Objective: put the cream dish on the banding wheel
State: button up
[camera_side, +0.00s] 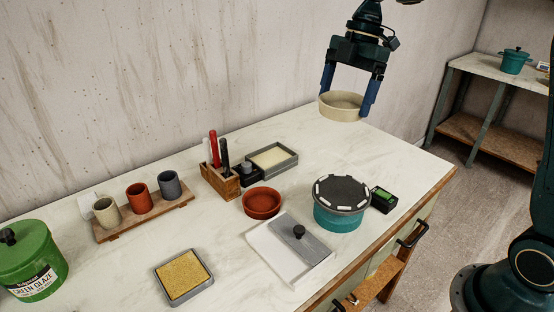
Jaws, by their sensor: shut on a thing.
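The cream dish (341,107) is a shallow round bowl, held in the air at the upper middle of the side view, near the table's back right. My gripper (347,100) is shut on the cream dish, with one blue finger at each side of it. The dish looks about level. The banding wheel (342,192) has a dark round top with pale marks around its rim and a teal base. It stands on the table's right part, lower in the picture than the dish, and its top is bare.
A small dark device with a green screen (382,199) touches or nearly touches the wheel's right side. A terracotta dish (261,202) and a white board with a grey plate (290,247) lie to its left. A wooden tool holder (220,180) and a tray (271,158) stand further back.

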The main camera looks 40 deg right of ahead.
jog(key=shift+s+a+r, duration=0.1)
jog(key=shift+s+r, duration=0.2)
jog(key=shift+s, duration=0.6)
jog(key=shift+s+a+r, duration=0.1)
jog(key=shift+s+r, duration=0.2)
jog(key=shift+s, duration=0.55)
jog(key=shift+f, duration=0.15)
send_over(340, 192)
jog(key=d, duration=0.1)
notch_tip(340, 192, down, 16)
jog(key=shift+r, duration=0.25)
jog(key=shift+f, duration=0.1)
jog(key=shift+f, duration=2)
jog(key=shift+f, duration=0.1)
jog(key=o, duration=0.9)
jog(key=shift+f, duration=0.1)
